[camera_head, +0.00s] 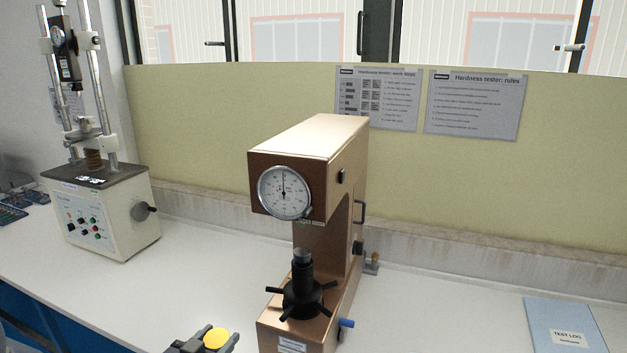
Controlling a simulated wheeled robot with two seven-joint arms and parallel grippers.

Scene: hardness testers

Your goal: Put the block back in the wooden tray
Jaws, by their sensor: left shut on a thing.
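My left gripper (208,344) shows at the bottom edge of the head view, left of the copper-brown hardness tester's base. It is shut on a round yellow block (216,338), whose flat top faces up between the dark fingers. The lower part of the gripper and the arm are cut off by the frame. The wooden tray is not in view. My right gripper is not in view.
The hardness tester (310,150) with dial and black spoked handwheel (302,297) stands just right of my gripper. A white-and-grey testing machine (105,210) stands at left. A blue test log (565,325) lies at right. The white bench between the machines is clear.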

